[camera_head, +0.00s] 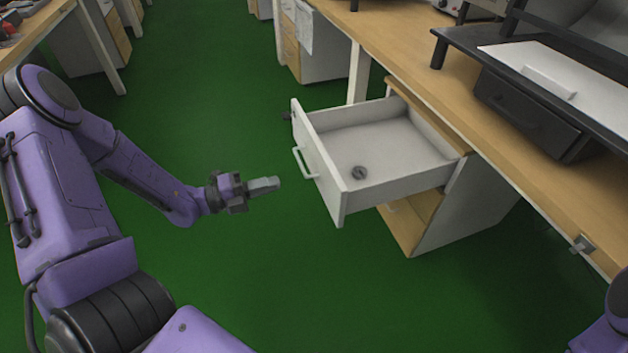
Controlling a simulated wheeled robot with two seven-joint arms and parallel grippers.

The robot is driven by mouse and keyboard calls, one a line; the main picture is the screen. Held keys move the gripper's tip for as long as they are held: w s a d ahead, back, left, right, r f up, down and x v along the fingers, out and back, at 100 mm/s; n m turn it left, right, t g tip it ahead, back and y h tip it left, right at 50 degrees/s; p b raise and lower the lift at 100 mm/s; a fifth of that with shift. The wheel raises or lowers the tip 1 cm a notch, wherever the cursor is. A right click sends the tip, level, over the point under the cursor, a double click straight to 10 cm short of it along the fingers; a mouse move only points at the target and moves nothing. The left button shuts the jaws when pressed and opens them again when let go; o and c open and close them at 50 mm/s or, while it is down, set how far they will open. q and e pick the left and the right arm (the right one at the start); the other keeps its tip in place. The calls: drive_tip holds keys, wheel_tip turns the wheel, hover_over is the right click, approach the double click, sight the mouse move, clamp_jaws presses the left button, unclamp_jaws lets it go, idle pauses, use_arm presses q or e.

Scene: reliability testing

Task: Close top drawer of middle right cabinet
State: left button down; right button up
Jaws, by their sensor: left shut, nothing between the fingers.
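The white top drawer (341,203) of the cabinet (462,212) under the right-hand bench is pulled well out toward the left. Its front carries a white bar handle (304,163). A small dark round object (359,172) lies inside on the drawer floor. My left gripper (276,183) is shut and empty. It is just left of the drawer front, near handle height in the picture, with a small gap between them. Only a purple bit of my right arm shows at the lower right edge; its gripper is out of view.
A wooden bench top (400,62) runs above the cabinet, with a white leg (358,75) behind the drawer. A black stand (545,50) and a dark box (527,112) are on the bench. Another cabinet (318,50) stands farther back. The green floor (215,110) is clear.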

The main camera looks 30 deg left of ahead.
sight(327, 170)
use_arm(q)
drive_tip(key=b+x, duration=0.2)
drive_tip(key=x, duration=0.9)
drive_tip(key=shift+w+d+b, duration=0.25)
drive_tip(key=shift+w+b, duration=0.05)
